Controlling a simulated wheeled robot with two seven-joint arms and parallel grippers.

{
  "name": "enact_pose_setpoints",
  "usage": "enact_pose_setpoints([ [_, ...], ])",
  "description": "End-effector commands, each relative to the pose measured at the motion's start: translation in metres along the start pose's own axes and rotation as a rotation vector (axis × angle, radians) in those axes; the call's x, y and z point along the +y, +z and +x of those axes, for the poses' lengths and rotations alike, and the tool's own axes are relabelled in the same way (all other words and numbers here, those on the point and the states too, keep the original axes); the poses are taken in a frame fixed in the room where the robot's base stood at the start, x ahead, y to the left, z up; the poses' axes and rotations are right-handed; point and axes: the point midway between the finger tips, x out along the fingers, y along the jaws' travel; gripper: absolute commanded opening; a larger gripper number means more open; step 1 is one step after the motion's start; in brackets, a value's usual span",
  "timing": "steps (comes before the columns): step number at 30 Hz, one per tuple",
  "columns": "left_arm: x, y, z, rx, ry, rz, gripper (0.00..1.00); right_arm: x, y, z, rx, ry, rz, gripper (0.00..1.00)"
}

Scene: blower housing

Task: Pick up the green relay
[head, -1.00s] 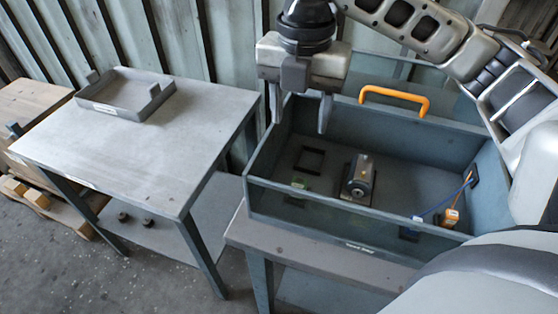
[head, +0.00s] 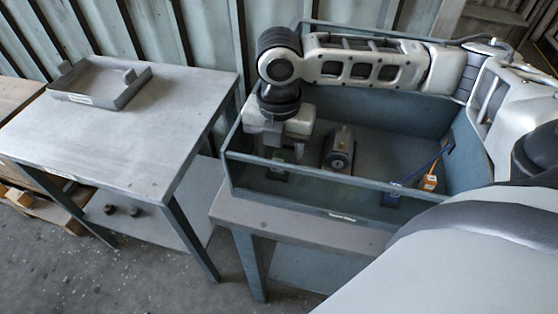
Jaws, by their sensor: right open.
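The green relay (head: 279,170) lies on the floor of the open grey-blue housing (head: 300,180), near its left front corner, and I see it through the clear front panel. My right gripper (head: 283,155) points down inside the housing, right over the relay, with its fingers apart and nothing visibly held. The fingers partly cover the relay, and I cannot tell whether they touch it. My left gripper is not in view.
A dark motor (head: 340,150) stands close to the right of the gripper. A blue part (head: 392,196) and an orange part (head: 428,182) with a blue cable lie at the right. The left table (head: 130,130) holds a grey tray (head: 100,82) and has free room.

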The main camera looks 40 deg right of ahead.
Motion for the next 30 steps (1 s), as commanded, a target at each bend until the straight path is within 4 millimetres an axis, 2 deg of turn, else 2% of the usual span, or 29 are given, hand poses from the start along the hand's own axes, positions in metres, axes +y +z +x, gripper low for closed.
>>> enact_pose_setpoints([
  [8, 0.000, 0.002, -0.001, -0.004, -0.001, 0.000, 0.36, 0.000, 0.000, 0.005, -0.001, 0.002, -0.001, 0.53],
  [9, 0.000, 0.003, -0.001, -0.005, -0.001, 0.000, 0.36, 0.000, 0.000, 0.005, -0.001, 0.002, -0.001, 0.47],
  [13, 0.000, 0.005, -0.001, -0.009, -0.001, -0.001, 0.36, 0.000, 0.000, 0.005, -0.001, 0.002, -0.001, 0.12],
  [23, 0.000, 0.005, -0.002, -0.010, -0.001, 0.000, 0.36, 0.001, 0.000, 0.002, -0.001, 0.003, -0.001, 0.12],
  [26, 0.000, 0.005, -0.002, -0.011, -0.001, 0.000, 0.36, 0.001, 0.000, -0.007, -0.001, 0.005, -0.001, 0.12],
  [30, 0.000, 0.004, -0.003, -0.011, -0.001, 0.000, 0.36, 0.002, 0.001, -0.034, -0.004, 0.007, -0.001, 0.12],
])
